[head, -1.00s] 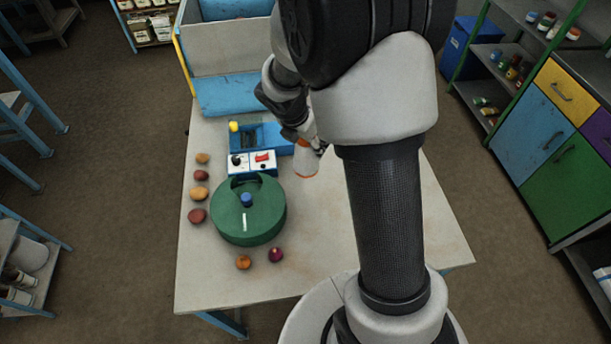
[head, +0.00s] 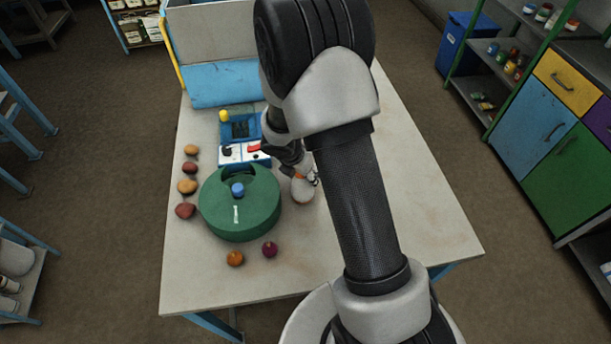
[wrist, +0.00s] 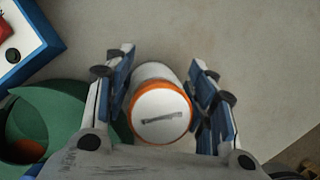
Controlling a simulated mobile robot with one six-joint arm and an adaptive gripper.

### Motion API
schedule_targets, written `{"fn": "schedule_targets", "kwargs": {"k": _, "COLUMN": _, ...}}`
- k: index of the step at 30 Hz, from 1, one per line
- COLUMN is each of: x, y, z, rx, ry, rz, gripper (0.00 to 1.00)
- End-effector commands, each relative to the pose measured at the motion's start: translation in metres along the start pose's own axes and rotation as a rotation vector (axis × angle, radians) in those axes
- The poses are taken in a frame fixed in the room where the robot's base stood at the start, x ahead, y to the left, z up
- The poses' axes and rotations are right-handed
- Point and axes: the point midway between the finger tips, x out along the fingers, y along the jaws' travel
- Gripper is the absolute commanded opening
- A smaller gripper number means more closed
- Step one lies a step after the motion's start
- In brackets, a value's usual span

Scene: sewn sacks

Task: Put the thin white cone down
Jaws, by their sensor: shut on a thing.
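The thin white cone (head: 303,192) has an orange band near its upper end in the head view. In the wrist view the white cone (wrist: 158,112) shows one round end toward the camera, with an orange rim and a dark mark on its face. My gripper (head: 299,178) is shut on it, with one blue-padded finger on each side in the wrist view (wrist: 164,92). The cone is over the pale table (head: 420,225), just right of the green drum. I cannot tell whether its lower end touches the tabletop. My arm hides part of the table behind it.
The green drum (head: 240,215) with a blue knob stands close at left. A blue device (head: 240,128) with a white control panel (head: 232,153) lies behind it. Several small round things (head: 188,187) lie left and in front of the drum. Table right of my arm is clear.

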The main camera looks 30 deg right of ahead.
Motion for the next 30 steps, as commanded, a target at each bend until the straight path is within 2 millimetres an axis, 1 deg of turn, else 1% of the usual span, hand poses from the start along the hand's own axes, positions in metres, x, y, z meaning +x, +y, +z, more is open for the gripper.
{"fn": "schedule_targets", "kwargs": {"k": 1, "x": 0.004, "y": 0.0004, "z": -0.0014, "rx": 0.0, "ry": -0.001, "rz": 0.001, "gripper": 0.25}}
{"fn": "schedule_targets", "kwargs": {"k": 9, "x": 0.0031, "y": 0.0005, "z": -0.0009, "rx": 0.0, "ry": -0.001, "rz": 0.001, "gripper": 0.25}}
{"fn": "schedule_targets", "kwargs": {"k": 13, "x": 0.0074, "y": 0.0004, "z": -0.0027, "rx": 0.0, "ry": -0.001, "rz": 0.001, "gripper": 0.25}}
{"fn": "schedule_targets", "kwargs": {"k": 14, "x": 0.0065, "y": 0.0003, "z": -0.0024, "rx": 0.0, "ry": -0.001, "rz": 0.001, "gripper": 0.53}}
{"fn": "schedule_targets", "kwargs": {"k": 22, "x": 0.0059, "y": 0.0002, "z": -0.0022, "rx": 0.0, "ry": -0.001, "rz": 0.0, "gripper": 0.71}}
{"fn": "schedule_targets", "kwargs": {"k": 30, "x": 0.0059, "y": 0.0002, "z": -0.0022, "rx": 0.0, "ry": -0.001, "rz": 0.0, "gripper": 0.71}}
